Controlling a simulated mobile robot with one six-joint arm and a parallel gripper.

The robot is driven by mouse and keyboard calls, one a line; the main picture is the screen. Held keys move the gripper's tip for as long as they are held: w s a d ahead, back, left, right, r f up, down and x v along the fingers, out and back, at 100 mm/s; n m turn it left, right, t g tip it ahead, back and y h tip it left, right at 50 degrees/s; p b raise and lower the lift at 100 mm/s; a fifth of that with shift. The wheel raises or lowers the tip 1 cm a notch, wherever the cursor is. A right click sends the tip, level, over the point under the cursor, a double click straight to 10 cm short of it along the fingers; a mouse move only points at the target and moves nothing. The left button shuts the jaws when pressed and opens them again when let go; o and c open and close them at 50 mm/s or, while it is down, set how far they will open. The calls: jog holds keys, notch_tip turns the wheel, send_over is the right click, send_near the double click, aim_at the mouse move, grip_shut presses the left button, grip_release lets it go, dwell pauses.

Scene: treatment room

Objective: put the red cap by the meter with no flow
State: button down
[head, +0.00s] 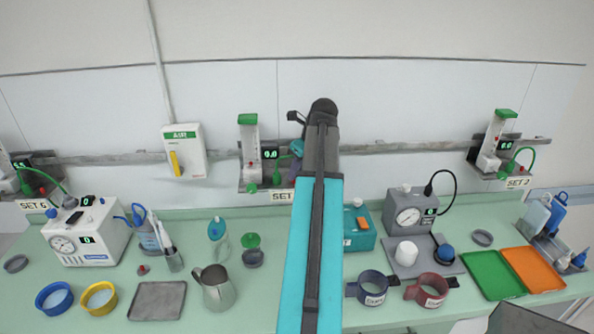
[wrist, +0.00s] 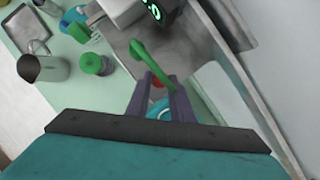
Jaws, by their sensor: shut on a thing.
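My gripper (wrist: 158,92) is shut on a small red thing (wrist: 157,82), likely the red cap, mostly hidden by the fingers and a green hose (wrist: 150,62). In the head view my gripper (head: 296,166) is at the right side of the middle flow meter (head: 250,150), partly behind my arm. The display (head: 270,153) beside that meter seems to read 0.0. The left meter's display (head: 20,163) seems to read about 5.5. The right meter (head: 494,145) has a display (head: 508,146) with digits too small to be sure of.
A small red thing (head: 143,269) lies on the counter at left. A steel jug (head: 215,288), a grey tray (head: 160,300) and a green-topped pot (head: 252,246) stand below the middle meter. The wall rail (head: 400,147) runs behind. My arm hides the counter's middle.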

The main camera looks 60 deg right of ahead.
dwell(0.6)
jog(key=c, duration=1.5)
grip_release()
jog(key=shift+r, duration=3.45)
